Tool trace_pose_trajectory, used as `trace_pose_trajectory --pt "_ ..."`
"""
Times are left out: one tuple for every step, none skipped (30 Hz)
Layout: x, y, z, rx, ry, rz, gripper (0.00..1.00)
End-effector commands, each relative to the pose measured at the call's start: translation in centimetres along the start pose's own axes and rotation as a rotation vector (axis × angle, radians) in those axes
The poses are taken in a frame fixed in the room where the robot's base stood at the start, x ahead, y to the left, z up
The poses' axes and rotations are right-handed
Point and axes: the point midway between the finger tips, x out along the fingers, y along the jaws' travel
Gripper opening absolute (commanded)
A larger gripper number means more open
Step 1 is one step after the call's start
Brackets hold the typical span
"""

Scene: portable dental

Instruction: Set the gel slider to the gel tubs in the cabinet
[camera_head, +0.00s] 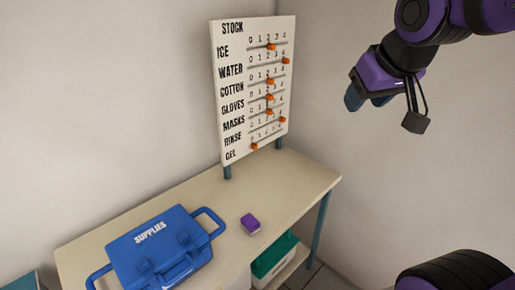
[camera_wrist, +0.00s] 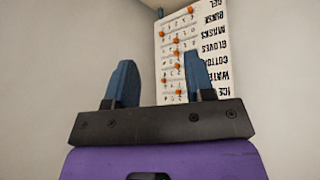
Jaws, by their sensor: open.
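The white stock board (camera_head: 255,88) stands on the table's back edge, with rows of orange sliders on 0–4 scales. The gel slider (camera_head: 254,146) is on the lowest row, at the left end near 0. In the wrist view the board appears upside down, with the gel slider (camera_wrist: 190,9) near the top. My gripper (camera_head: 358,97) is open and empty, in the air to the right of the board and apart from it. Its two blue fingers show in the wrist view (camera_wrist: 158,62). I see no cabinet interior and no gel tubs.
A blue supplies case (camera_head: 150,233) lies on the left of the beige table (camera_head: 285,190). A small purple block (camera_head: 250,223) lies near the front edge. A green and white bin (camera_head: 274,258) is below the tabletop.

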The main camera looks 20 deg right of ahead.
Motion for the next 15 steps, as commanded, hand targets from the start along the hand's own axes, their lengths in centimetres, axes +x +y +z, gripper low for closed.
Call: trace_pose_trajectory --pt "1.3 0.2 -1.5 -0.009 0.016 0.008 0.49" --pt "2.0 0.4 -2.4 -0.016 0.032 0.013 0.49" --pt "2.9 0.5 -3.6 -0.025 0.053 0.019 0.49" --pt "3.6 0.6 -4.5 -0.032 0.070 0.023 0.49" --pt "4.3 0.7 -5.4 -0.039 0.086 0.026 0.49" --pt "5.4 0.9 -6.5 -0.048 0.106 0.030 0.49" --pt "6.1 0.9 -7.3 -0.056 0.122 0.032 0.49" --pt "6.9 1.0 -8.1 -0.064 0.138 0.034 0.49" --pt "8.0 1.1 -9.2 -0.074 0.159 0.035 0.49" --pt "8.8 1.2 -9.9 -0.082 0.174 0.036 0.49" --pt "9.7 1.2 -10.7 -0.091 0.190 0.036 0.49" --pt "10.8 1.2 -11.6 -0.101 0.210 0.035 0.49" --pt "11.7 1.2 -12.2 -0.109 0.225 0.034 0.49" --pt "12.5 1.3 -12.9 -0.118 0.241 0.032 0.49" --pt "13.7 1.3 -13.8 -0.128 0.263 0.029 0.49"
